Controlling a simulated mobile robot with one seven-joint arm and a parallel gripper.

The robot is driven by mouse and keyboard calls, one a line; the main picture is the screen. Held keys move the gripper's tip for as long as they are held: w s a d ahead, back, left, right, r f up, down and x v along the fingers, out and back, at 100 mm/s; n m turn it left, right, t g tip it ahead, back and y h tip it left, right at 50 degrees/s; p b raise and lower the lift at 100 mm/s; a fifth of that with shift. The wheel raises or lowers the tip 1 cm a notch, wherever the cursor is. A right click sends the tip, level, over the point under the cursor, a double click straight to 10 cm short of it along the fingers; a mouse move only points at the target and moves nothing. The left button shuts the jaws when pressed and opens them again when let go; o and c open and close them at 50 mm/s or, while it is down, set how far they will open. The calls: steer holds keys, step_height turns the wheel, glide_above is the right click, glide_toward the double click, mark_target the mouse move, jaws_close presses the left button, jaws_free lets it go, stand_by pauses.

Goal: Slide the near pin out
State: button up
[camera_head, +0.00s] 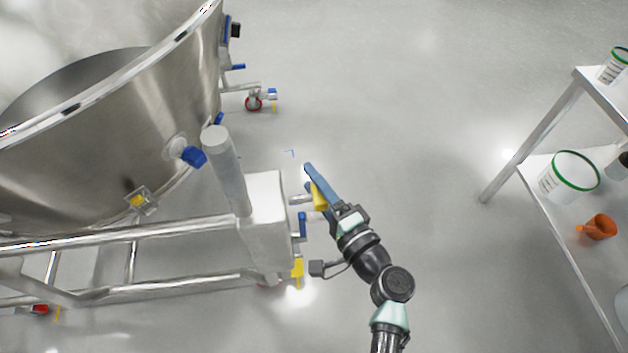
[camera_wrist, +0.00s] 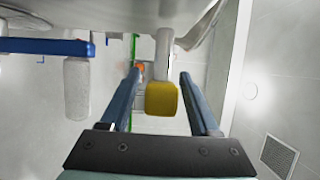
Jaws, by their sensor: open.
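A pin with a yellow block-shaped head (camera_head: 320,197) sticks out from the right side of the grey post of a steel frame (camera_head: 266,225). In the wrist view its yellow head (camera_wrist: 161,98) and metal shaft show between my two blue fingers. My gripper (camera_head: 309,176) is open, with a finger on each side of the yellow head. It also shows in the wrist view (camera_wrist: 160,80), with gaps visible between the head and both fingers. Another yellow piece (camera_head: 297,268) is lower on the same post; I cannot tell if it is a pin.
A large steel bowl (camera_head: 120,130) stands at the left. A blue handle (camera_head: 302,225) is just below the pin, and a blue bar (camera_wrist: 45,46) shows in the wrist view. Shelves (camera_head: 560,225) with tubs stand at the right. The floor between is clear.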

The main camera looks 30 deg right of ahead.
steer(key=s+d, duration=0.1)
steer(key=s, duration=1.1)
steer(key=shift+s+d, duration=0.25)
steer(key=shift+s, duration=0.05)
